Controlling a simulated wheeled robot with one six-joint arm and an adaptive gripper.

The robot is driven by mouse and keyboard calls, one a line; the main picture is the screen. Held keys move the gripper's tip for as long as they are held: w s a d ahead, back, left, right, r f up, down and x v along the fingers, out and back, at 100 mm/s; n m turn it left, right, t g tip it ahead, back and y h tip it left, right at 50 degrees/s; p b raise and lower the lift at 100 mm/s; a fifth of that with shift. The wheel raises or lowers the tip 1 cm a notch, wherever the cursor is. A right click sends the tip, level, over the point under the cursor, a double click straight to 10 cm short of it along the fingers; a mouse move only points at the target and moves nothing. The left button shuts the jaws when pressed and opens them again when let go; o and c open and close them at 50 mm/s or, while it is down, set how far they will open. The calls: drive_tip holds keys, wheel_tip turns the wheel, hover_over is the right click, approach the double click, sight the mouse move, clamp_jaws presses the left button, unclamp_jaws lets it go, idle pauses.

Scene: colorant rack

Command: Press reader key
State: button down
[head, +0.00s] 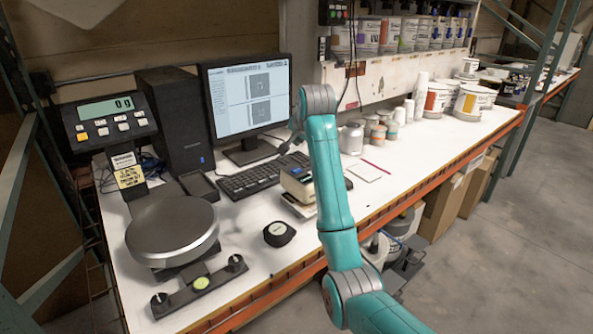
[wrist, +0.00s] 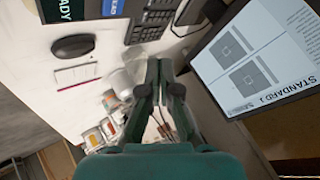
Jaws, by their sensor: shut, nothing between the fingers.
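The reader (head: 297,184) is a small beige device with a dark screen, standing on the white bench right of the keyboard, partly hidden by my arm. In the wrist view its screen (wrist: 62,9) reads "READY" at the top left edge. A blue key (wrist: 113,7) with white letters, cut off by the frame, sits beside the screen. My gripper (wrist: 159,64) is shut and empty, with its fingertips together and clear of the key. In the head view my gripper (head: 289,142) is small and dark, above the bench behind the reader, near the monitor.
The monitor (head: 250,95) and keyboard (head: 256,176) stand near my gripper. Several jars (head: 376,131) stand to the right. A scale (head: 172,230) is at the left, and a black round object (head: 279,233) lies near the front edge. A mouse (wrist: 72,46) shows in the wrist view.

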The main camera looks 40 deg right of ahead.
sight(298, 170)
drive_tip(key=shift+f, duration=3.5)
drive_tip(key=shift+f, duration=0.75)
drive_tip(key=shift+r, duration=0.8)
drive_tip(key=shift+r, duration=0.1)
drive_tip(key=shift+r, duration=2.45)
drive_tip(key=shift+s+f, duration=0.1)
drive_tip(key=shift+s, duration=0.05)
